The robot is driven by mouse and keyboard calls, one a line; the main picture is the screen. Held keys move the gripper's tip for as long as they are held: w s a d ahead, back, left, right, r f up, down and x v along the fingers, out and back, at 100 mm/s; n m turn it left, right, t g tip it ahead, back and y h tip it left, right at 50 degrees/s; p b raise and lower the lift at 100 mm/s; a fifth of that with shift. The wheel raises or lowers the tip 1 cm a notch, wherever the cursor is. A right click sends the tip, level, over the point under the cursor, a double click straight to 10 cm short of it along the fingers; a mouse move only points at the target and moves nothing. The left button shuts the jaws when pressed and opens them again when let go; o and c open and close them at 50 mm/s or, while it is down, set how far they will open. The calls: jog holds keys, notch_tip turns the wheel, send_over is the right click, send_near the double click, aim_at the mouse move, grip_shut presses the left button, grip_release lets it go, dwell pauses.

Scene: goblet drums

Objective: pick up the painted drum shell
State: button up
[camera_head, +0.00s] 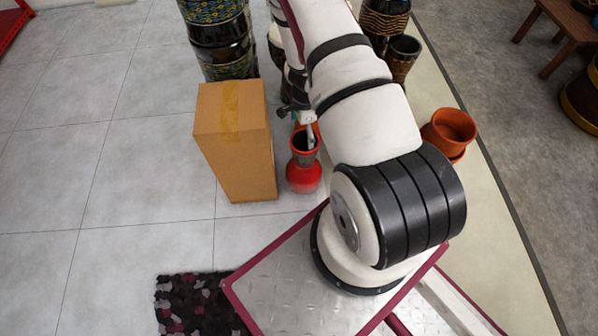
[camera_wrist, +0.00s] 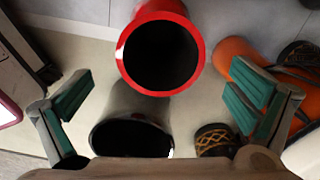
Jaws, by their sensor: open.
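The painted drum shell appears to be the red goblet-shaped vessel (camera_head: 303,177), upright on the floor beside the cardboard box, with a dark opening at its top. In the wrist view a red-rimmed open tube (camera_wrist: 197,50), likely the same shell, shows its dark inside. My gripper (camera_wrist: 160,78) is open, its teal-padded fingers apart on either side of the view, with the red rim between and beyond them. No contact shows. In the head view one grey finger shows just above the red vessel; my arm hides most of the gripper.
A cardboard box (camera_head: 233,140) stands close left of the vessel. Dark patterned drums (camera_head: 222,45) stand behind. Terracotta pots (camera_head: 450,128) are right of my arm. The wrist view also shows a grey open cylinder (camera_wrist: 125,105) and an orange object (camera_wrist: 232,52).

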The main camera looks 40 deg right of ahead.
jog(key=b, duration=0.2)
send_near(305, 147)
jog(key=s+a, duration=0.2)
jog(key=shift+s+a, duration=0.1)
jog(key=shift+a, duration=0.3)
jog(key=shift+s+d+f+b, duration=0.15)
jog(key=shift+f+b, duration=0.45)
jog(key=shift+f, duration=0.8)
jog(key=shift+w+d+f+b, duration=0.1)
jog(key=shift+f+b, duration=0.45)
jog(key=shift+f, duration=0.8)
jog(key=shift+r, duration=0.1)
jog(key=c, duration=1.9)
